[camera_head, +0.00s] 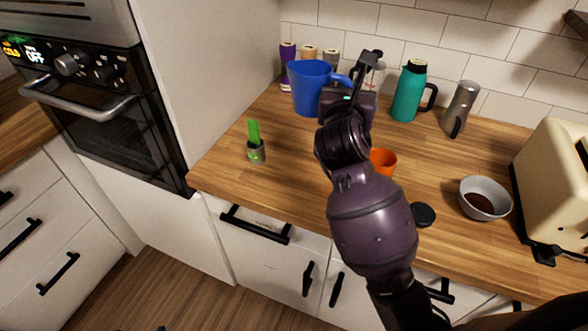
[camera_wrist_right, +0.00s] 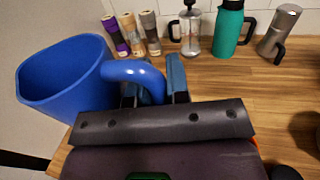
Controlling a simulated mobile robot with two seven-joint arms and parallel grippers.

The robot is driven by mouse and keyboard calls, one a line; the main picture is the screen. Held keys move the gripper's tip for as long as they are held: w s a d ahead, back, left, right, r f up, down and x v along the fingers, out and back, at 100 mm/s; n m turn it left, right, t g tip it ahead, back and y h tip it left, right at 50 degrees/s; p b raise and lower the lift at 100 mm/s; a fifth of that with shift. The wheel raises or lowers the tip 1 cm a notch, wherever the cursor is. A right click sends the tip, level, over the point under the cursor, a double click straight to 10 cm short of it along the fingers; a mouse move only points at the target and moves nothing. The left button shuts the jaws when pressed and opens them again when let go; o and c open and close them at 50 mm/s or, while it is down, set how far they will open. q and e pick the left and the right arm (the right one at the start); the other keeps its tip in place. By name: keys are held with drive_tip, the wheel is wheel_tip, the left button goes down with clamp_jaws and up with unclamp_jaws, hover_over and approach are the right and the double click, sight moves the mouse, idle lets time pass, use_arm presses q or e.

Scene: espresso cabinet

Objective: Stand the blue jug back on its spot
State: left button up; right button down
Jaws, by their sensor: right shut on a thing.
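The blue jug (camera_head: 308,92) is at the back left of the wooden counter (camera_head: 222,165), looking upright or nearly so. In the right wrist view the jug (camera_wrist_right: 62,82) is at the left, its open top showing and its handle pointing to my fingers. My right gripper (camera_head: 360,75) is shut on the jug's handle, one finger on each side of it in the wrist view (camera_wrist_right: 153,88). Whether the jug's base touches the counter I cannot tell. No marked spot for the jug can be made out. My left gripper is not in view.
Several capped spice jars (camera_head: 288,55) stand behind the jug by the tiled wall. A teal flask (camera_head: 407,96), a silver pot (camera_head: 459,106), an orange cup (camera_head: 384,160), a grey bowl (camera_head: 480,188) and a toaster (camera_head: 552,175) stand rightward. A green-topped holder (camera_head: 256,153) stands in front of the jug.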

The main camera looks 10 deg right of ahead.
drive_tip(key=f+b, duration=0.2)
drive_tip(key=f, duration=0.7)
drive_tip(key=f+b, duration=0.2)
drive_tip(key=f, duration=0.8)
drive_tip(key=shift+s+d+f, duration=0.1)
drive_tip(key=shift+s, duration=0.1)
drive_tip(key=shift+f, duration=0.45)
drive_tip(key=shift+r, duration=0.1)
drive_tip(key=shift+f+b, duration=0.25)
drive_tip(key=shift+b, duration=0.15)
drive_tip(key=c, duration=1.1)
unclamp_jaws()
